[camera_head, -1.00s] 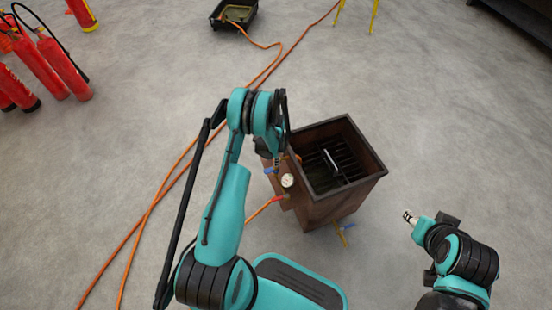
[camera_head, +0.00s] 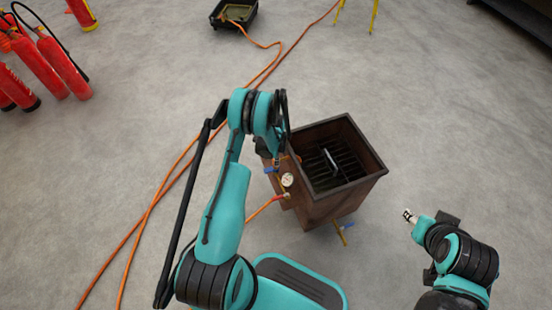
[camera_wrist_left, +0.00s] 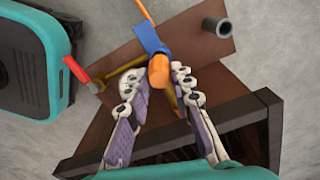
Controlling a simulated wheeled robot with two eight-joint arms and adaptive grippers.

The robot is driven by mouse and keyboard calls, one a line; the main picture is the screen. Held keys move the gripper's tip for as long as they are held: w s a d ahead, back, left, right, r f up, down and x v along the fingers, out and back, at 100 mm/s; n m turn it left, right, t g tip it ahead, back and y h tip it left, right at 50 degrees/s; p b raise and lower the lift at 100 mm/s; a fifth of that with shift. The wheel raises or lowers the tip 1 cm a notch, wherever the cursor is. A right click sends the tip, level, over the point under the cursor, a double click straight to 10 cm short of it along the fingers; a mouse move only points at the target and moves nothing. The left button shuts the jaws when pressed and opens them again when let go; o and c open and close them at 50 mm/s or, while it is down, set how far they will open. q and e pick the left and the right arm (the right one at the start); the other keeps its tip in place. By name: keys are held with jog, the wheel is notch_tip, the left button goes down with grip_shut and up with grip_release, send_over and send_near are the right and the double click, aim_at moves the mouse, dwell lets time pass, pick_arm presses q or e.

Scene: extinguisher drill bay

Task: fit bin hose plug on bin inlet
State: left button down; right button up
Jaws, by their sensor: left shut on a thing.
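The fingers lie either side of the orange part.
A blue-and-yellow valve (camera_head: 344,231) projects low at the front. Orange hoses (camera_head: 160,190) cross the floor at left. Red extinguishers (camera_head: 60,65) stand far left; a black tray (camera_head: 232,14) lies behind.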

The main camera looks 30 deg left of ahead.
pick_arm(q)
jog(key=shift+f, duration=0.5)
jog(key=c, duration=1.2)
grip_release()
notch_tip(320, 180, up, 12)
jog(key=shift+r, duration=0.1)
